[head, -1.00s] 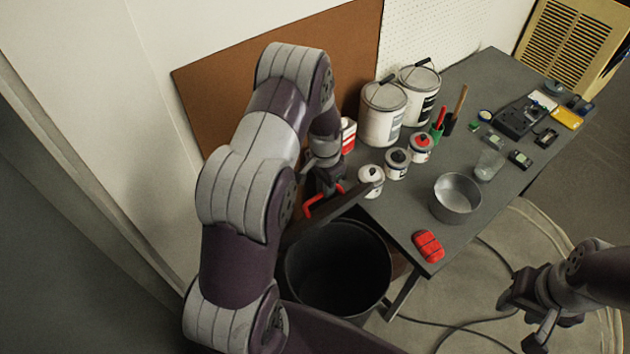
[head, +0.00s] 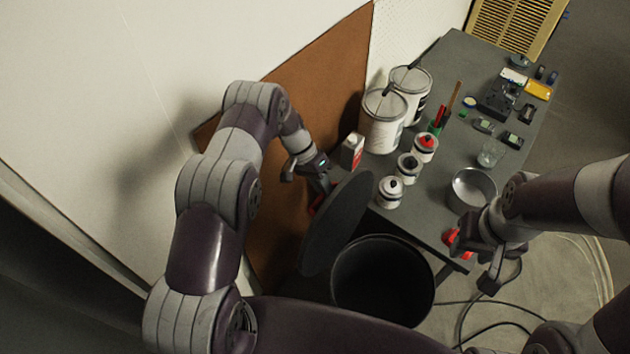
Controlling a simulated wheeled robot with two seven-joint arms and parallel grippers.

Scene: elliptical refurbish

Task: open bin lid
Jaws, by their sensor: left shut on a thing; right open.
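The round black bin (head: 382,290) stands on the floor beside the table, and its mouth is uncovered. Its dark round lid (head: 338,222) is tilted steeply up at the left of the mouth. My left gripper (head: 320,190) is at the lid's upper left side, shut on the lid's red handle (head: 314,205), which is mostly hidden behind the lid and fingers. My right gripper (head: 478,258) is open near the table's front corner, in front of a red object (head: 453,240) that it partly covers.
The grey table (head: 425,215) holds small cans (head: 390,190), large paint cans (head: 383,122), a metal bowl (head: 474,187) and a glass (head: 490,154). A brown board (head: 283,225) leans on the wall behind the lid. Cables lie on the floor at right.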

